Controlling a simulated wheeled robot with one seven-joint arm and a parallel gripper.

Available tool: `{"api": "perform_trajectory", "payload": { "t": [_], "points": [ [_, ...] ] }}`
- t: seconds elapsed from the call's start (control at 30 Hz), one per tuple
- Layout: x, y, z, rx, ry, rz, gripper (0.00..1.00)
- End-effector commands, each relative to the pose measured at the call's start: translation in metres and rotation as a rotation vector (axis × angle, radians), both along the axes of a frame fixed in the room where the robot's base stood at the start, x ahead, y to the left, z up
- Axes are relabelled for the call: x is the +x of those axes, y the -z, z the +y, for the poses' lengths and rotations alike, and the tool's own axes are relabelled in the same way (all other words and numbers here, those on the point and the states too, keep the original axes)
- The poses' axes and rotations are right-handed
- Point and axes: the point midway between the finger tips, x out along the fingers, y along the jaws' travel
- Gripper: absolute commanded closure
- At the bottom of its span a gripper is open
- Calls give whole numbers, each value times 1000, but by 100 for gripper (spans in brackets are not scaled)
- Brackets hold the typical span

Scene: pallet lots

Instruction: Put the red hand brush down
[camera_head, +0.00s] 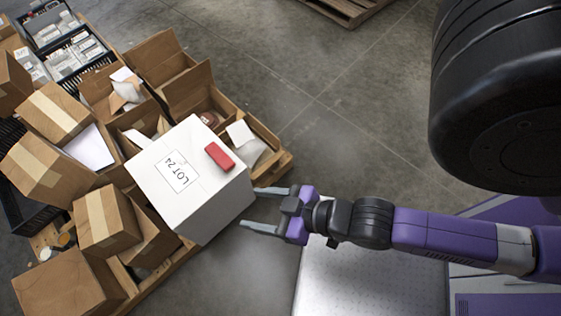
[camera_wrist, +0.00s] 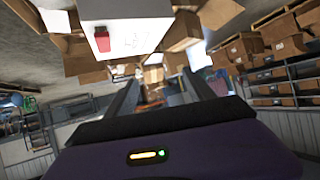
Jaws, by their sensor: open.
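The red hand brush (camera_head: 219,156) lies on top of a white box marked LOT 24 (camera_head: 205,205), near its right side. It also shows in the wrist view as a small red block (camera_wrist: 102,40) on the white box (camera_wrist: 140,36). My gripper (camera_head: 262,210) is open and empty. It is at the right of the white box, with its two fingers pointing left toward the box's side. The brush is apart from the fingers. In the wrist view the fingers (camera_wrist: 160,97) are spread, with nothing held between them.
Open cardboard boxes (camera_head: 185,85) and closed cartons (camera_head: 107,222) crowd a wooden pallet (camera_head: 282,161) around the white box. Black crates (camera_head: 75,55) with packages stand at the upper left. Another pallet (camera_head: 345,8) lies at the top. The concrete floor (camera_head: 350,110) between is clear.

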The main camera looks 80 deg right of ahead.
Motion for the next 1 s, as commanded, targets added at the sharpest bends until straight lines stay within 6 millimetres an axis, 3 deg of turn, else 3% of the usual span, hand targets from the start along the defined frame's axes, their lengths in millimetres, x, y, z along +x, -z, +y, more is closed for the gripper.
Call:
{"api": "perform_trajectory", "payload": {
  "t": [0.1, 0.3, 0.43, 0.77, 1.0],
  "points": [
    [-27, -45, 3, -39, -54, -92, 38],
    [-46, -99, 5, -76, -107, -205, 38],
    [-50, -110, 5, -83, -117, -229, 38],
    [-49, -114, 5, -83, -117, -231, 38],
    [-49, -153, 5, -82, -116, -231, 38]
  ]
}}
